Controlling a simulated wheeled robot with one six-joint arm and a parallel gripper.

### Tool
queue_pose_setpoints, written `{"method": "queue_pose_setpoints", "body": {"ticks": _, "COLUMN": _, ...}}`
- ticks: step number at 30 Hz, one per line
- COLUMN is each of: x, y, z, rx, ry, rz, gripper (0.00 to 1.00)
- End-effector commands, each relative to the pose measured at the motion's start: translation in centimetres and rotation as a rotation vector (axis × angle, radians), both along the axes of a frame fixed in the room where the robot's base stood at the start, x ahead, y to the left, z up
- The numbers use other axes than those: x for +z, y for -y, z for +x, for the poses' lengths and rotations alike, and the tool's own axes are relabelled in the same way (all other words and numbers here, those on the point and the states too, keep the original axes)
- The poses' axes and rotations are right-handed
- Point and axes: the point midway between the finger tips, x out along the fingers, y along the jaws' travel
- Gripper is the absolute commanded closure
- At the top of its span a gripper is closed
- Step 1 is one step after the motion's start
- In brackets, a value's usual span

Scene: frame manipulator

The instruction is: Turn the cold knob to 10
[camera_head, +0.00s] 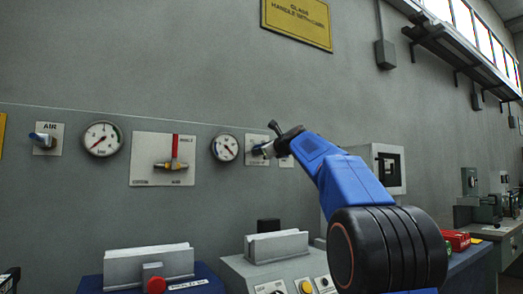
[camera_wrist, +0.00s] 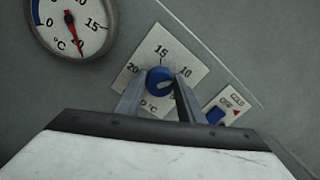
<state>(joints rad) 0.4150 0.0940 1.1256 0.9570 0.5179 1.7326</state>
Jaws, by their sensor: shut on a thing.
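The blue knob (camera_wrist: 160,77) sits on a white dial plate (camera_wrist: 185,62) marked 20, 15, 10 and °C in the wrist view. My gripper (camera_wrist: 158,92) has one finger on each side of the knob and is shut on it. Which mark the knob points to is not clear. In the head view my gripper (camera_head: 264,150) reaches the wall plate (camera_head: 254,158) and hides most of the knob. A round °C gauge (camera_wrist: 72,22) with a red needle is at the wrist view's upper left; it also shows left of my gripper in the head view (camera_head: 225,148).
A small plate marked COLD and OFF with a blue switch (camera_wrist: 216,115) is close to the right finger. A lever valve plate (camera_head: 162,160), a bar gauge (camera_head: 102,138) and an AIR knob (camera_head: 42,139) are farther left. Benches with equipment (camera_head: 278,272) stand below.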

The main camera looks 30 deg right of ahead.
Motion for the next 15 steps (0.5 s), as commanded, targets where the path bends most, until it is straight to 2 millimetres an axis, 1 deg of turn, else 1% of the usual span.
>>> {"method": "queue_pose_setpoints", "body": {"ticks": 6, "x": -0.23, "y": 0.07, "z": 0.09, "rx": 0.0, "ry": -0.006, "rz": 0.049, "gripper": 0.88}}
{"method": "queue_pose_setpoints", "body": {"ticks": 15, "x": -0.26, "y": 0.07, "z": 0.1, "rx": 0.0, "ry": -0.007, "rz": 0.061, "gripper": 0.88}}
